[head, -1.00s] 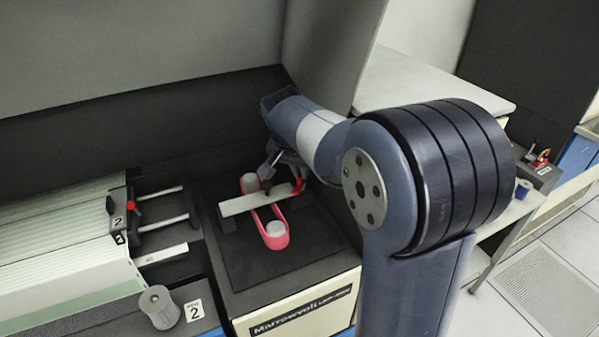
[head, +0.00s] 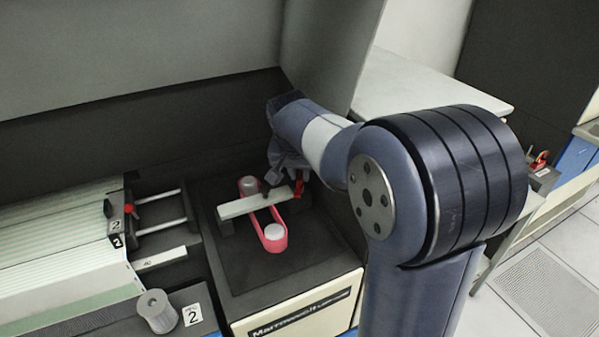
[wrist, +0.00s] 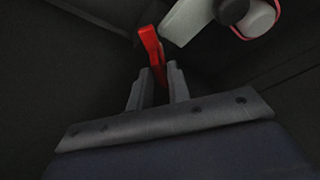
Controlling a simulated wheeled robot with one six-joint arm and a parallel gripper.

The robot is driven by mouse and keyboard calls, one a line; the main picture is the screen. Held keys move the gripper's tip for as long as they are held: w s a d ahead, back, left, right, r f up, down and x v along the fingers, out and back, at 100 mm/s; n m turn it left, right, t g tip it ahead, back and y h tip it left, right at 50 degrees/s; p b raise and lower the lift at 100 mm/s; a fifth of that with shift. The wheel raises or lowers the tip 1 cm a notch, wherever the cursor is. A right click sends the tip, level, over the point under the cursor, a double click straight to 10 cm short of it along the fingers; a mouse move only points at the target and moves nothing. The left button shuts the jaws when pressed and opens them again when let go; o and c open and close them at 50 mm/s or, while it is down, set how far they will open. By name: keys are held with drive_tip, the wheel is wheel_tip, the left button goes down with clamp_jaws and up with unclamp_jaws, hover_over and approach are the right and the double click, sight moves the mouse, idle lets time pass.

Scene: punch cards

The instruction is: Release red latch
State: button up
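The red latch (head: 298,187) is at the right end of a pale bar (head: 240,207) that lies across a pink belt loop (head: 262,225). In the wrist view the red latch (wrist: 151,45) is just beyond my fingertips, and its lower end reaches into the gap between them. My gripper (wrist: 158,72) is open, with a narrow gap between the fingers. I cannot tell whether either finger touches the latch. In the head view my gripper (head: 284,172) is just behind the latch, and its fingers are partly hidden.
Two round rollers sit inside the loop; the front one (head: 274,232) is clear. Left are a stack of cards (head: 60,235), a red knob (head: 129,209) with metal rods, and a ribbed grey knob (head: 157,311). A dark back wall (head: 150,130) stands behind.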

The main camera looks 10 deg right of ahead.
drive_tip(key=shift+o, duration=1.2)
drive_tip(key=v, duration=1)
drive_tip(key=shift+r+b, duration=0.4)
drive_tip(key=shift+b, duration=0.05)
